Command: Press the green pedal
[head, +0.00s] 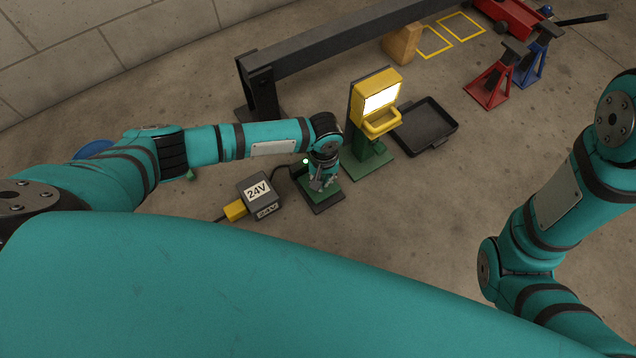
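The green pedal (329,199) sits on a dark base plate on the floor, near the middle of the head view. My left arm comes in from the left, and its gripper (319,184) points down right over the pedal, hiding part of it. I cannot tell whether the fingertips touch the pedal. The fingers are too small and dark to show whether they are open or shut. My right arm is at the right edge; its gripper is out of view.
A grey 24V box (258,193) with a yellow plug (235,210) stands left of the pedal. A yellow lit unit (377,100) on a green stand is behind it, beside a black tray (427,125). A dark beam (330,45), red stand (490,85) and blue stand (537,60) are farther back. Floor at front right is clear.

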